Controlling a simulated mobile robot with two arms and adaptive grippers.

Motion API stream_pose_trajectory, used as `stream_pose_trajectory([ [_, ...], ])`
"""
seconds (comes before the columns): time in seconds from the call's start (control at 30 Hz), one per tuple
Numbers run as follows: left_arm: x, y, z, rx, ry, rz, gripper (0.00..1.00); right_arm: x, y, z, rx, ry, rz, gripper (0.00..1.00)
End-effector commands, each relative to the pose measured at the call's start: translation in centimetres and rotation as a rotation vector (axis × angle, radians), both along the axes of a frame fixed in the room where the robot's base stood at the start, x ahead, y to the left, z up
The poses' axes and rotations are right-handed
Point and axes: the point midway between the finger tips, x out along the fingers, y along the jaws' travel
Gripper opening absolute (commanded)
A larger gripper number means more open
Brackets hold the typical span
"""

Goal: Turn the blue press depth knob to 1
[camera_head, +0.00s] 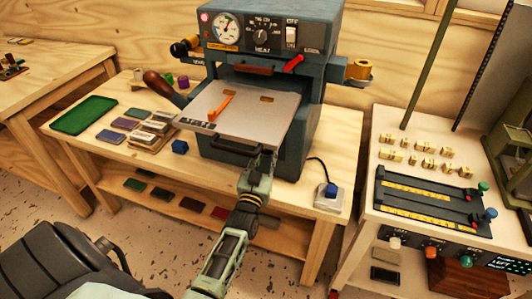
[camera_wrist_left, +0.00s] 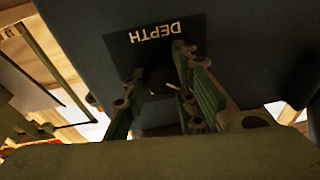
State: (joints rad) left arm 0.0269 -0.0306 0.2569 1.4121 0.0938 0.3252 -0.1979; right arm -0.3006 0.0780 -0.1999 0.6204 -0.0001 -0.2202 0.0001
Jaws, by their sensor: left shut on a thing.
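The blue press (camera_head: 275,45) stands on the wooden bench, with a gauge, a HEAT dial and a switch on its upper front. My left gripper (camera_head: 260,160) reaches up to the front of the press base, below the flat grey plate. In the left wrist view, a DEPTH label (camera_wrist_left: 155,35) shows upside down on the press face. The dark depth knob (camera_wrist_left: 158,82) is beside this label, between the two fingers of my left gripper (camera_wrist_left: 160,95), which is shut on it. The knob's pointer and scale are too dark to read. In the head view my gripper hides the knob.
The grey plate (camera_head: 250,120) juts out above my left gripper, with an orange piece on it. A white cart (camera_head: 360,190) stands at the right.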

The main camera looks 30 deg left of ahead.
Motion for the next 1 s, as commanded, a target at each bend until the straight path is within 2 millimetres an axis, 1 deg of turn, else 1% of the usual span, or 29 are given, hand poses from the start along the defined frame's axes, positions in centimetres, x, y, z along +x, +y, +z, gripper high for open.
stream_pose_trajectory([
  [0.03, -0.07, -0.63, -0.84, -0.039, 0.012, -0.008, 0.0, 0.0, 0.03, 0.16, 0.0, 0.0, 0.0, 0.4],
  [0.2, -0.04, -0.72, -0.74, -0.136, -0.011, -0.008, 0.0, 0.01, 0.03, 0.42, 0.0, 0.0, 0.001, 0.4],
  [0.4, -0.01, -0.73, -0.68, -0.206, -0.029, -0.008, 0.0, 0.01, 0.03, 0.61, 0.0, 0.0, 0.001, 0.4],
  [0.63, 0.01, -0.75, -0.67, -0.239, -0.037, -0.008, 0.0, 0.02, 0.01, 0.67, 0.0, 0.0, 0.001, 0.4],
  [1.0, 0.02, -0.76, -0.67, -0.242, -0.038, -0.009, 0.0, 0.02, -0.05, 0.66, -0.001, 0.0, 0.001, 0.4],
])
